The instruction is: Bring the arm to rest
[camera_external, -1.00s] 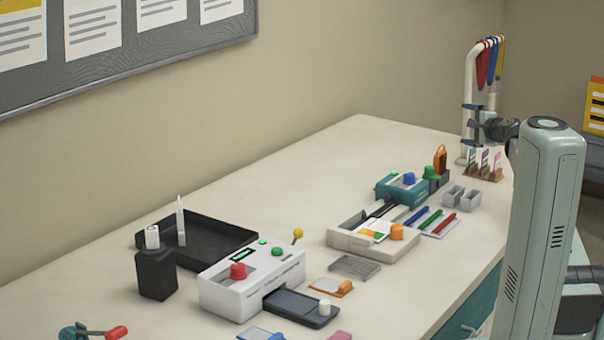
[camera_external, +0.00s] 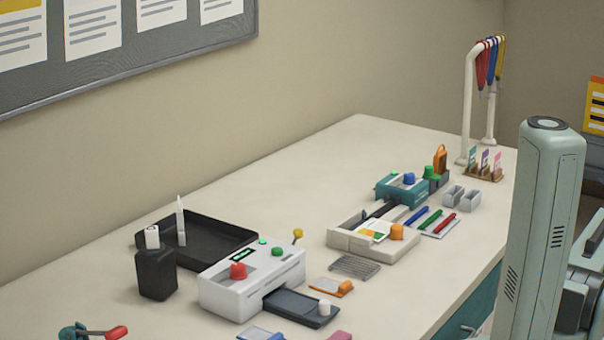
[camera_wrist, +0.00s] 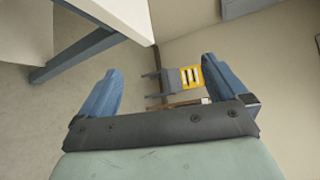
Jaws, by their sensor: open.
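My gripper (camera_wrist: 158,88) shows in the wrist view with its two blue-grey fingers spread apart and nothing between them. Beyond the fingers are bare floor, wall and a grey item with a yellow sign. In the external view my gripper is out of sight; only part of my arm shows at the right edge, beside the table (camera_external: 300,160) and clear of its top.
The table holds a white laminator (camera_external: 250,285), a black tray (camera_external: 205,240), a cream machine (camera_external: 372,240), a teal device (camera_external: 402,190) and a white rack with hanging lanyards (camera_external: 487,62). The back left of the table is clear. A yellow sign (camera_wrist: 190,77) stands beyond my fingers.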

